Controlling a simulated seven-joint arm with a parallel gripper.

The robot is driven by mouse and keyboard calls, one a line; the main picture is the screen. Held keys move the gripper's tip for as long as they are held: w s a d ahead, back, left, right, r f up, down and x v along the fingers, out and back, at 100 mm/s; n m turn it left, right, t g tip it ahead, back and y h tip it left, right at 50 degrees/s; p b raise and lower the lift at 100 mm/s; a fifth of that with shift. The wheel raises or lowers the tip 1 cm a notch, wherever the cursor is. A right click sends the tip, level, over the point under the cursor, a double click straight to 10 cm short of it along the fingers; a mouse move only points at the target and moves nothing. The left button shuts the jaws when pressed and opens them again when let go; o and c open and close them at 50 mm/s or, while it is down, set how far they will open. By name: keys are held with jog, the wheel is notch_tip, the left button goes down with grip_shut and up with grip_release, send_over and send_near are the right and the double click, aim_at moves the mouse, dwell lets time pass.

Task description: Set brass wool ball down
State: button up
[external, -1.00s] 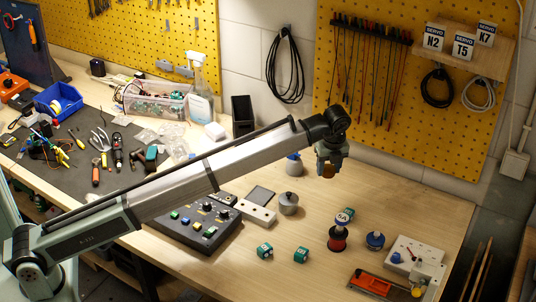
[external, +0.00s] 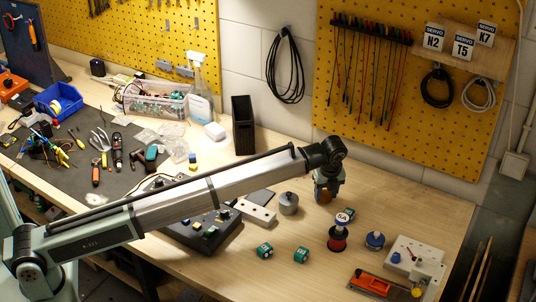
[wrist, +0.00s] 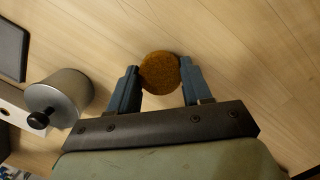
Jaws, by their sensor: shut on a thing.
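The brass wool ball (wrist: 160,72) is round and brown-gold. In the wrist view it sits between the two blue-grey fingertips of my gripper (wrist: 158,80), with one finger touching each side. In the external view my gripper (external: 325,198) points down, low over the bench right of the middle, and the ball (external: 325,197) shows as a small brown patch between the fingers. The fingers partly hide it there. I cannot tell whether the ball touches the bench top.
A grey lidded pot (external: 289,204) with a black knob stands just left of my gripper. Bare bench lies right of my gripper.

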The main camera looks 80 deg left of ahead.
aim_at(328, 197)
jog(key=shift+f, duration=0.1)
jog(key=o, duration=1)
jog(key=r, duration=0.4)
jog(key=d+r, duration=0.1)
jog(key=r, duration=0.7)
jog(key=shift+d, duration=0.4)
jog(key=shift+d, duration=0.1)
